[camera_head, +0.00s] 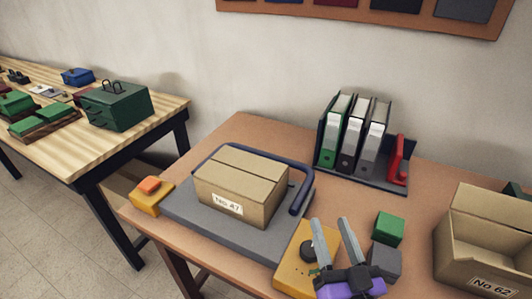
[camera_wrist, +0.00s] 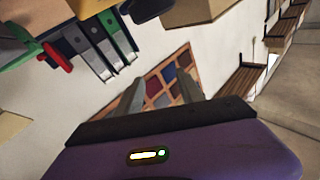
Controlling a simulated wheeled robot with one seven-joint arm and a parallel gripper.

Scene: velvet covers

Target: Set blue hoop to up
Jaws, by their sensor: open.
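The blue hoop (camera_head: 300,190) is a dark blue bent bar on a grey base (camera_head: 178,205). It runs along the right side of a cardboard box labelled No. 47 (camera_head: 222,184) and behind it; the box hides part of it. Its exact tilt is hard to tell. My gripper (camera_head: 331,222) is open and empty, to the right of and in front of the hoop's near right end. The open fingers also show in the wrist view (camera_wrist: 157,92), where a dark bar at the top edge may be the hoop.
A yellow plate with a black knob (camera_head: 306,250) is beside my gripper. Green (camera_head: 389,228) and grey (camera_head: 385,261) blocks stand right of it. An orange-topped yellow block (camera_head: 150,198) is left.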

